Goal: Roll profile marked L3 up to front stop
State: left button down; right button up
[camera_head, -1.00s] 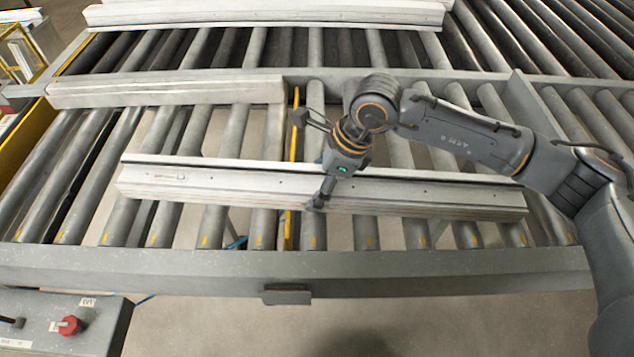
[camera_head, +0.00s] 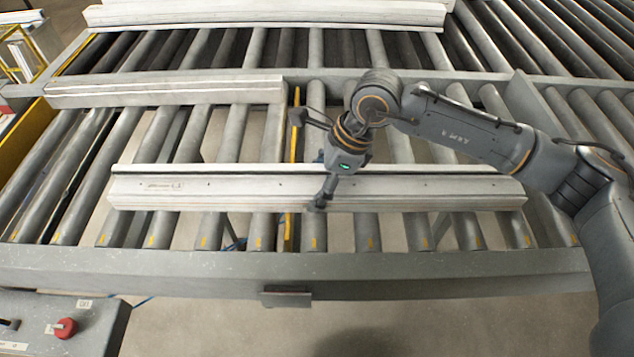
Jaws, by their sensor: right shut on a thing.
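A long pale metal profile (camera_head: 230,190) lies across the rollers, nearly parallel to the front rail (camera_head: 180,265). It has a small printed mark near its left end, too small to read. A strip of roller ends with yellow marks shows between the profile and the front rail, so the two are apart. My right gripper (camera_head: 318,204) reaches down over the profile near its middle and is shut on its front edge. The gripper hides a small part of the profile. My left gripper is not in view. I cannot make out a separate front stop.
Another profile (camera_head: 165,90) lies farther back at the left, and a longer one (camera_head: 270,14) at the far edge. A control box with a red button (camera_head: 65,327) stands at the front left. A dark block (camera_head: 287,298) sits on the front rail's outer face.

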jog(key=o, duration=1.9)
jog(key=shift+s, duration=0.1)
